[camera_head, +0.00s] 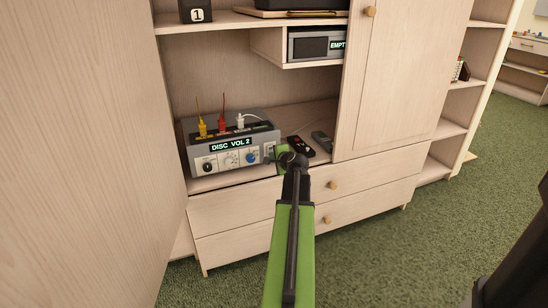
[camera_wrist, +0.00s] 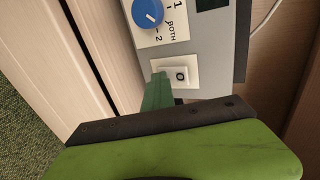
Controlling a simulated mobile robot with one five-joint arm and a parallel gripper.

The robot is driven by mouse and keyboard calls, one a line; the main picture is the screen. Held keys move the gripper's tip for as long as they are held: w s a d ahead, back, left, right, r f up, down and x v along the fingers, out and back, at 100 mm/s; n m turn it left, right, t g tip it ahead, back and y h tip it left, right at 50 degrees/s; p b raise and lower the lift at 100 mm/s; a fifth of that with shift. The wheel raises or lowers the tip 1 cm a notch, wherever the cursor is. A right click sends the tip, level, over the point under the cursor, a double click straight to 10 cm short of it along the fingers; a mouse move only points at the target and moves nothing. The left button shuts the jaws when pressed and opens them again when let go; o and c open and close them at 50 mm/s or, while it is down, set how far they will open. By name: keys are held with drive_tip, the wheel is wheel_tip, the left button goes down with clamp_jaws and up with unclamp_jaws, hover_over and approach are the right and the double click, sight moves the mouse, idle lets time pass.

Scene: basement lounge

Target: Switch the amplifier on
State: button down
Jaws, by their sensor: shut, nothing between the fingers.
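The amplifier (camera_head: 232,150) is a grey box on the cabinet's lower shelf, with a lit display (camera_head: 231,145) reading "DISC VOL 2" and several knobs on its front. In the wrist view, a white rocker switch (camera_wrist: 181,75) marked "0" sits on the grey panel beside a blue knob (camera_wrist: 147,14) labelled 1, BOTH and 2. My gripper (camera_head: 281,156) is at the right end of the amplifier's front. It is shut and empty. Its green fingertip (camera_wrist: 158,88) is right beside the switch and overlaps its edge; I cannot tell whether they touch.
Yellow, red and white plugs stand on top of the amplifier. A box reading "EMPT" (camera_head: 316,44) sits in the upper compartment. A large wooden panel (camera_head: 75,150) closes off the left.

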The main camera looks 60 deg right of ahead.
drive_tip(key=shift+r+p, duration=0.6)
drive_tip(key=shift+r, duration=0.25)
drive_tip(key=shift+s+a+f, duration=0.1)
